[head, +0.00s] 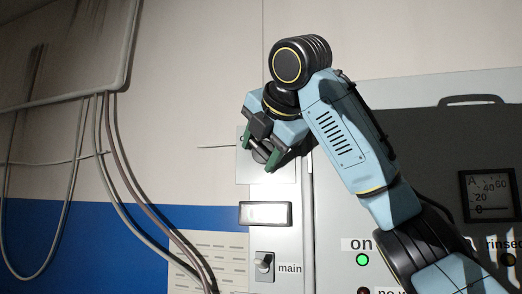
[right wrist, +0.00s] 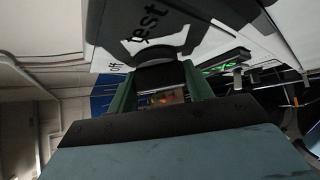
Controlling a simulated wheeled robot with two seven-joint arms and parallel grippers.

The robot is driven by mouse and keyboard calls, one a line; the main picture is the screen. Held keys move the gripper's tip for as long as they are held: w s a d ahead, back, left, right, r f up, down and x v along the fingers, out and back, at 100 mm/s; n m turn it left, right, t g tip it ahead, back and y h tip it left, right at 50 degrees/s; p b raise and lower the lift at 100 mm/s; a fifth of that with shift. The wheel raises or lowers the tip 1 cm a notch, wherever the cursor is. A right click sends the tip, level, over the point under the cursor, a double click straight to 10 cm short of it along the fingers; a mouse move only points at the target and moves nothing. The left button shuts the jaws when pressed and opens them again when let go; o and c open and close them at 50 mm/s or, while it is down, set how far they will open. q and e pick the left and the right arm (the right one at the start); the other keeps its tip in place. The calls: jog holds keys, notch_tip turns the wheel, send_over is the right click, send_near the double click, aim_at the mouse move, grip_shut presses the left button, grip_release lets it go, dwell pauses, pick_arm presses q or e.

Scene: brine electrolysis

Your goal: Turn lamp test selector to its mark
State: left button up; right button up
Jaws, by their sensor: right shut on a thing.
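My right gripper (head: 260,150) reaches in from the right to a small light plate (head: 287,174) on the wall panel, with its green fingers against it. In the right wrist view the gripper (right wrist: 161,88) is shut on the dark lamp test selector (right wrist: 160,76), one green finger on each side. The plate (right wrist: 110,55) there carries the words "off" and "test". The selector's pointer and its mark are hidden or too dark to read. In the head view the fingers cover most of the selector. My left gripper is in neither view.
Below the plate are a lit white display (head: 265,213) and a "main" switch (head: 264,263). Cables (head: 110,170) hang at left.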

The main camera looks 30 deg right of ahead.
jog(key=m+t+b, duration=0.1)
jog(key=b, duration=0.1)
jog(key=m+t+y+b, duration=0.1)
jog(key=shift+f+t+b, duration=0.3)
jog(key=shift+t+b, duration=0.05)
jog(key=shift+t, duration=0.05)
jog(key=m+t+b, duration=0.2)
jog(key=t+b, duration=0.1)
jog(key=b, duration=0.1)
jog(key=shift+f+m+y, duration=0.1)
jog(key=shift+m+y, duration=0.3)
jog(key=m+t+h+b, duration=0.1)
jog(key=m+t+b, duration=0.2)
jog(key=m+b, duration=0.1)
jog(key=shift+t, duration=0.4)
jog(key=shift+m+t+h+b, duration=0.8)
jog(key=shift+m+h+b, duration=0.8)
jog(key=shift+m, duration=0.9)
jog(key=shift+r+h, duration=0.2)
jog(key=shift+h, duration=0.2)
jog(key=o, duration=1)
